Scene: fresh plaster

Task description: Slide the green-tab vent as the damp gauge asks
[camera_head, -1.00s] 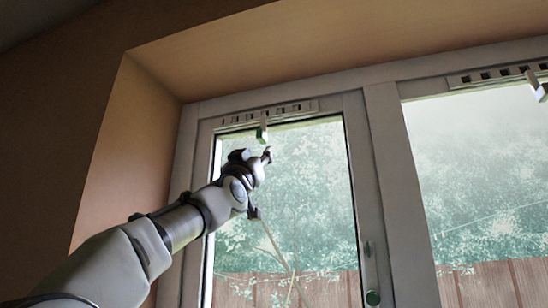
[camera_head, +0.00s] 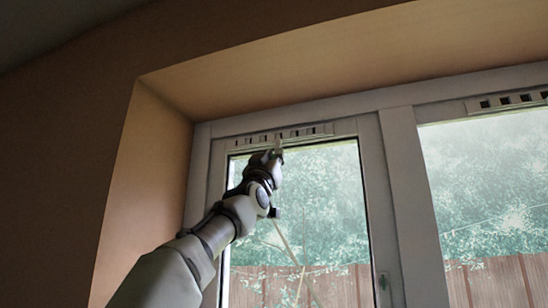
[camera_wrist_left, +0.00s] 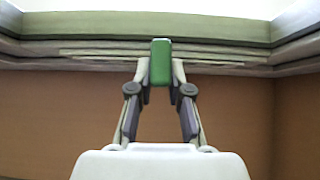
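The left window's vent (camera_head: 300,132) is a pale slotted strip along the top of the frame, with several dark openings. Its green tab (camera_wrist_left: 161,62) stands upright in the left wrist view, with one finger close against each side. My left gripper (camera_wrist_left: 161,75) appears shut on this tab. In the head view, my left gripper (camera_head: 275,156) is just under the vent and mostly hides the tab. No damp gauge shows in these views. My right gripper is not in view.
A second slotted vent (camera_head: 512,100) sits above the right pane at the picture's edge. The window recess wall (camera_head: 150,190) stands left of my arm. The glass right of my gripper is unobstructed.

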